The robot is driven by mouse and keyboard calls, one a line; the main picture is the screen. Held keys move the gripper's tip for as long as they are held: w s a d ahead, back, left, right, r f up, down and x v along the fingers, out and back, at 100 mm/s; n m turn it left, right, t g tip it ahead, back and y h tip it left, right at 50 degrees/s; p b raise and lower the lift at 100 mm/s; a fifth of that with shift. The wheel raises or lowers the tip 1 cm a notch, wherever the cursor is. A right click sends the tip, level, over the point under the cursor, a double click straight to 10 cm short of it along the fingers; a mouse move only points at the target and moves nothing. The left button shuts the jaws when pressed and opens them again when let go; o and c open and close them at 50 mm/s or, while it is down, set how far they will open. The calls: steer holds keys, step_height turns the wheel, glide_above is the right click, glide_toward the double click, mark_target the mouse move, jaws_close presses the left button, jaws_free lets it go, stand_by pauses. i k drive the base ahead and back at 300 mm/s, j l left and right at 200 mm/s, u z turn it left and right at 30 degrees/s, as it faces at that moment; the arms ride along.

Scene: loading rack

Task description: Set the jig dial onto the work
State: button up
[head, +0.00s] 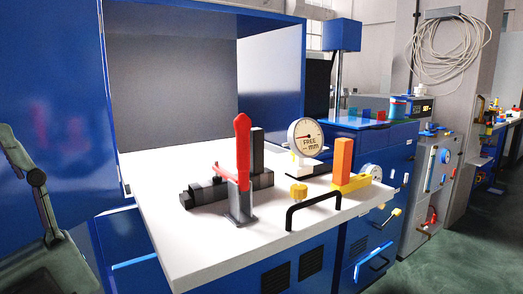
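A round white dial gauge (306,134) marked "FREE mm" stands upright on a small black-and-white base at the right rear of the white table. An upright orange block (343,157) on a yellow foot stands to its right. A dark stepped block (260,163) stands left of the dial, apart from it. A toggle clamp with a red handle (242,150) rises on a grey post (240,203) in front of the dark block. I cannot tell which piece is the work. My gripper does not show in this view.
The white table top (190,240) is clear at the front left. A black bar handle (313,203) and a yellow knob (298,190) sit near the front edge. A blue cabinet (275,70) encloses the back. A blue bench (370,125) with small parts stands behind right.

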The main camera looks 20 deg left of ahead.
mark_target(305, 136)
steer(key=i+l+u, duration=0.1)
steer(key=i+l, duration=0.3)
steer(key=l, duration=0.25)
steer(key=i+l+u, duration=0.15)
steer(key=i+l, duration=0.25)
steer(key=l, duration=0.3)
steer(key=i+l+u, duration=0.15)
steer(key=l, duration=0.2)
steer(key=i+l, duration=0.25)
steer(key=l, duration=0.15)
steer(key=i+l+u, duration=0.15)
steer(key=l, duration=0.2)
steer(key=i+l, duration=0.15)
steer(key=l, duration=0.25)
steer(key=j, duration=0.7)
steer(key=k+j, duration=0.1)
steer(key=j, duration=0.65)
steer(key=k+u, duration=0.05)
